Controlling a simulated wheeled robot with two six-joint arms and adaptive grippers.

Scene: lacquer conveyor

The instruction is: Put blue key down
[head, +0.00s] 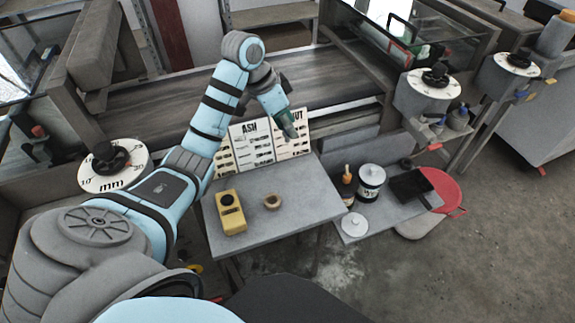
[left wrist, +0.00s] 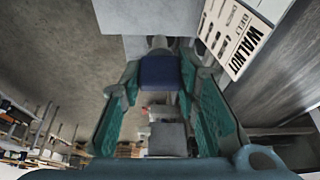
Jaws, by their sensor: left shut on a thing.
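The blue key (left wrist: 160,71) shows in the left wrist view as a dark blue block between the green fingers of my left gripper (left wrist: 161,92). The gripper is shut on it. In the head view my left gripper (head: 289,128) hangs above the back edge of the small grey table (head: 290,215), in front of the printed boards. The key cannot be made out there. My right gripper is not in view.
Printed boards (head: 250,147) stand behind. A can (head: 371,183) and a black tray (head: 410,187) lie on a lower shelf.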

